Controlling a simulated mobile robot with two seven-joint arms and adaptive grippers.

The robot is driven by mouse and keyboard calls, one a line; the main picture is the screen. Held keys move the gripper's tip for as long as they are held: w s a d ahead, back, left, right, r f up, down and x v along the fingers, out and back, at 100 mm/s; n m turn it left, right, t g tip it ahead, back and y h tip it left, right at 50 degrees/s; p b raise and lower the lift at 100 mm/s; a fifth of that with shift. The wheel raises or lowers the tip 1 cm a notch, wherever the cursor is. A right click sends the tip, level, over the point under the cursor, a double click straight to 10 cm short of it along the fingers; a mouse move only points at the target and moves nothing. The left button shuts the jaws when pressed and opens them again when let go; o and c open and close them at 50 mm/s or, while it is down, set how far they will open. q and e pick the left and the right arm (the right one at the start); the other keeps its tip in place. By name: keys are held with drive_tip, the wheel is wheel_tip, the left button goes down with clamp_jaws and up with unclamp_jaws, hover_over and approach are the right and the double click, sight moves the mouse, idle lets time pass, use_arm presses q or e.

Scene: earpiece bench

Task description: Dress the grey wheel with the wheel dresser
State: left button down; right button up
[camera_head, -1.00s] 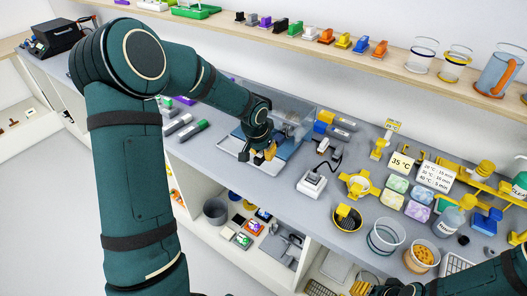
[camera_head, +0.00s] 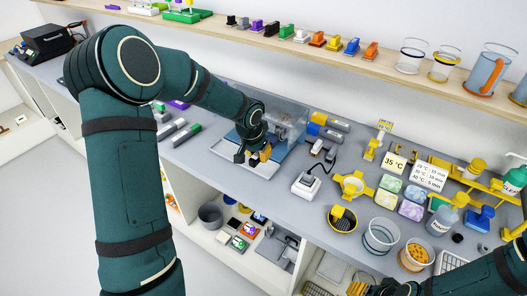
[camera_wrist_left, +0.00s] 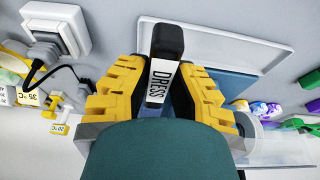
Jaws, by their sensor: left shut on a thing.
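The wheel dresser (camera_wrist_left: 166,45) is a black bar with a white label reading DRESS. My left gripper (camera_head: 258,157) is shut on it, and in the left wrist view the bar stands between the yellow fingers. The gripper is over the pale tray (camera_head: 230,153) and blue plate in front of a clear guard (camera_head: 288,112).
A white socket box (camera_head: 305,186) with a black plug and cable stands right of the tray. Beyond it are a yellow holder (camera_head: 352,186), glass beakers (camera_head: 380,236) and bottles.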

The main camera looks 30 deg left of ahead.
use_arm(q)
drive_tip(key=shift+w, duration=0.15)
drive_tip(key=shift+d+b, duration=0.3)
idle(0.5)
drive_tip(key=shift+a, duration=0.55)
idle(0.6)
idle(0.3)
drive_tip(key=shift+d+b, duration=0.35)
drive_tip(key=shift+d, duration=0.25)
idle(0.4)
idle(0.4)
drive_tip(key=shift+s+a+b, duration=0.15)
drive_tip(key=shift+s+b, duration=0.25)
drive_tip(key=shift+s, duration=1.15)
drive_tip(key=shift+a, duration=0.3)
